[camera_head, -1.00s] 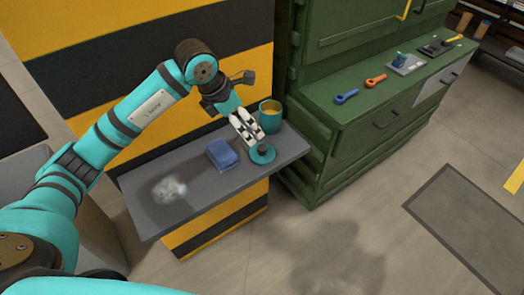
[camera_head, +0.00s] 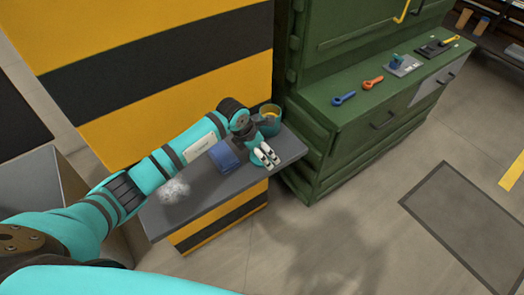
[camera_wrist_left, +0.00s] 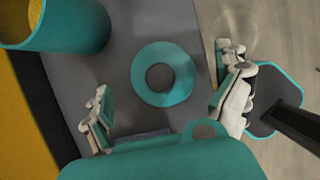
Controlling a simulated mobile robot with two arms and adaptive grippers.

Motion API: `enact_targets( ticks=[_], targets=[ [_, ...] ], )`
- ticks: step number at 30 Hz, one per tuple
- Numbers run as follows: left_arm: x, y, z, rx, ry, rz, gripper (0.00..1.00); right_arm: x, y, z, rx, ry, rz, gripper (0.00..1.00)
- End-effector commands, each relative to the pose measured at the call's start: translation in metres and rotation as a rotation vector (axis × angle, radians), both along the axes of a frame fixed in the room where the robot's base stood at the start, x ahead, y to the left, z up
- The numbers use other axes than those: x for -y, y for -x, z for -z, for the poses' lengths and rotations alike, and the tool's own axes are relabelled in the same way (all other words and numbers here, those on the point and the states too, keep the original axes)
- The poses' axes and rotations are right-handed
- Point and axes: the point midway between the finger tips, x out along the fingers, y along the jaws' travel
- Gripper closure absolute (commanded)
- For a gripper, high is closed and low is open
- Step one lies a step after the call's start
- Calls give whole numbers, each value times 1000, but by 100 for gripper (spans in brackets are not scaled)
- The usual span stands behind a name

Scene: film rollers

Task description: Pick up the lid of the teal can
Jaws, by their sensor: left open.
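The teal can (camera_head: 269,112) stands open at the back of the grey shelf, with yellow inside it. It also shows at the upper left of the left wrist view (camera_wrist_left: 82,38). Its lid, a teal disc with a dark round centre (camera_wrist_left: 163,76), lies flat on the shelf, apart from the can. My left gripper (camera_head: 265,156) is open and empty above the shelf's right end. In the left wrist view its fingers (camera_wrist_left: 165,92) are spread to either side of the lid, not closed on it. In the head view the gripper and arm hide the lid. My right gripper is not in view.
The grey shelf (camera_head: 212,196) ends close to the right of the lid. A blue folded cloth or block (camera_head: 224,157) and a pale smudge (camera_head: 173,190) are on it. A green cabinet (camera_head: 340,150) stands to the right, with tools on top.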

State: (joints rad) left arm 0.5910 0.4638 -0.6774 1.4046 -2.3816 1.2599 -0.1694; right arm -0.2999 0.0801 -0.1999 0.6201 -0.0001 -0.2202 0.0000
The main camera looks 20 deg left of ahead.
Motion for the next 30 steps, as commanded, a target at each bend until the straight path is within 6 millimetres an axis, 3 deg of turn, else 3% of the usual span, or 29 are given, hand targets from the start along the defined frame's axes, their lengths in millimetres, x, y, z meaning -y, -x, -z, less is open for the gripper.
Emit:
enact_targets(
  ticks=[4,11,24,30],
  targets=[
    [3,-3,11,-2,0,-1,0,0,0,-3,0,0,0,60],
    [3,-4,12,1,1,0,0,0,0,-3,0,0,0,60],
    [3,-4,12,0,0,-1,58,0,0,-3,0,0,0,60],
    [3,-4,12,1,1,-1,59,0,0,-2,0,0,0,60]
  ],
)
